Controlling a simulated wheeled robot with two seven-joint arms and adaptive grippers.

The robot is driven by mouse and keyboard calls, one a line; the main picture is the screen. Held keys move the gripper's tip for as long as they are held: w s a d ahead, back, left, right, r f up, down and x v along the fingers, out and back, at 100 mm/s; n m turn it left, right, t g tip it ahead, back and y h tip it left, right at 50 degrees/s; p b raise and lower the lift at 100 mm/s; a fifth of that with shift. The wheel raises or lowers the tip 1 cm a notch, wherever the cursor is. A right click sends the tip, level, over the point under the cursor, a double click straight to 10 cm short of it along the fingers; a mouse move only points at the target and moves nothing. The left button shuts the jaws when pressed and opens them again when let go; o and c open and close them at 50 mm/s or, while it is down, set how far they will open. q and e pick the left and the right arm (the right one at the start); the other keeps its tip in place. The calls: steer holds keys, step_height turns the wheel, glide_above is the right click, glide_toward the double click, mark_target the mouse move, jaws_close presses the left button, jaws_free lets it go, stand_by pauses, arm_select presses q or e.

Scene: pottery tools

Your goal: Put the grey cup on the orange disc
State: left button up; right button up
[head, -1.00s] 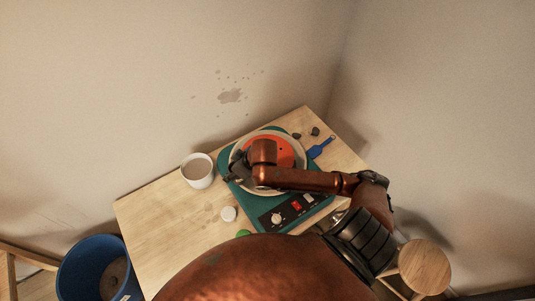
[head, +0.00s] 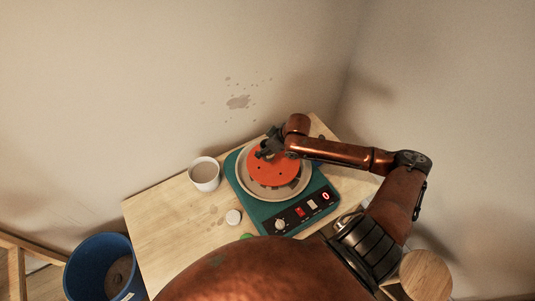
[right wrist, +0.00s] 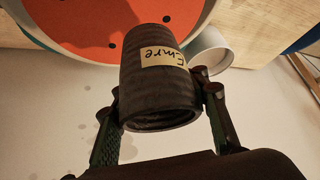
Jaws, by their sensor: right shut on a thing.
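The orange disc (head: 273,170) lies in the pale round basin of a teal pottery wheel, and part of it also shows in the right wrist view (right wrist: 85,25). My right gripper (head: 268,146) is over the far side of the disc. In the right wrist view its fingers (right wrist: 160,105) are shut on the dark grey cup (right wrist: 158,88), one on each side, near its rim. The cup has a label reading "Emre", and its base end points towards the disc. I cannot tell whether it touches the disc. In the head view the gripper mostly hides the cup. My left gripper is not in view.
A white cup (head: 204,174) stands left of the teal wheel housing (head: 252,208), on the wooden table (head: 165,217). A small white lid (head: 233,217) lies near the housing. A blue bucket (head: 100,268) and a stool (head: 425,272) stand beside the table. The table's left part is clear.

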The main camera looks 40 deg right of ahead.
steer(key=d+f, duration=0.1)
steer(key=f, duration=0.1)
steer(key=d+f, duration=0.1)
steer(key=d, duration=0.1)
steer(key=shift+w+f, duration=0.4)
steer(key=shift+d+f+p, duration=0.1)
steer(key=shift+f+p, duration=0.2)
steer(key=shift+f, duration=1.4)
steer(key=shift+f, duration=0.1)
steer(key=o, duration=1.5)
steer(key=v, duration=1.2)
